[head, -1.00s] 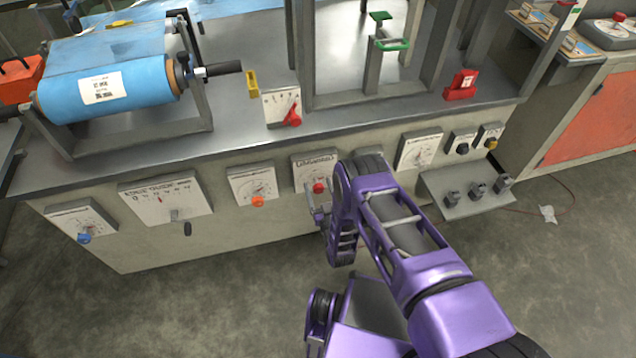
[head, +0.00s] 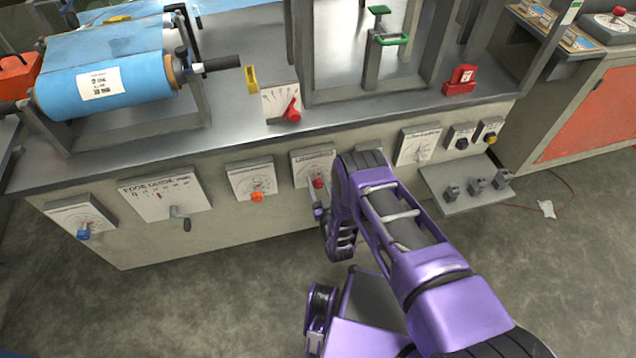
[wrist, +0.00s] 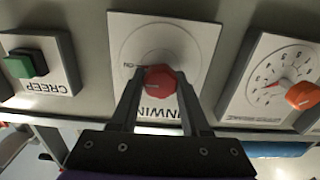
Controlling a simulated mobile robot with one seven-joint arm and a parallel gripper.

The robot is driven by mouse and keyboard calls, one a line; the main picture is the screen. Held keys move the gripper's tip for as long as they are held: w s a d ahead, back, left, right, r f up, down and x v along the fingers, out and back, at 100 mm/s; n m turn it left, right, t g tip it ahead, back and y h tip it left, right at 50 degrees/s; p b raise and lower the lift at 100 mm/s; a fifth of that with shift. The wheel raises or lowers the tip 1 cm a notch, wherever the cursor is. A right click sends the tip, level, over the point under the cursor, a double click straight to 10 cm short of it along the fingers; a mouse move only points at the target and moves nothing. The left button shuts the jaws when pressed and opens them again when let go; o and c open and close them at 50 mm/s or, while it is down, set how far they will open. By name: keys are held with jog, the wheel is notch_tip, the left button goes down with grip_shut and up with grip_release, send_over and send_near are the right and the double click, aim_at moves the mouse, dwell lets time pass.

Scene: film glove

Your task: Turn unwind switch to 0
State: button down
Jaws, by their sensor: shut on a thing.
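The unwind switch is a red knob (wrist: 160,81) on a white plate (wrist: 190,42), which reads upside down in the wrist view. Letters "UNWIN" and "ON" show on the plate; no 0 mark is readable. The knob's exact setting is hard to tell. My gripper (wrist: 159,86) is shut on the red knob, one finger on each side.
In the wrist view a green creep button (wrist: 20,66) lies left and a dial with an orange knob (wrist: 302,96) lies right. In the head view an edge guide panel (head: 160,190) with a crank sits further left.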

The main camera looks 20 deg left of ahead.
jog(key=shift+n, duration=0.4)
jog(key=n, duration=0.3)
jog(key=shift+a+n, duration=0.1)
jog(key=shift+n, duration=0.3)
jog(key=n, duration=0.4)
jog(key=shift+n, duration=0.3)
jog(key=n, duration=0.5)
jog(key=shift+s+a+f, duration=0.1)
jog(key=shift+n, duration=1.7)
jog(key=shift+c, duration=1.9)
grip_release()
jog(key=shift+f, duration=0.1)
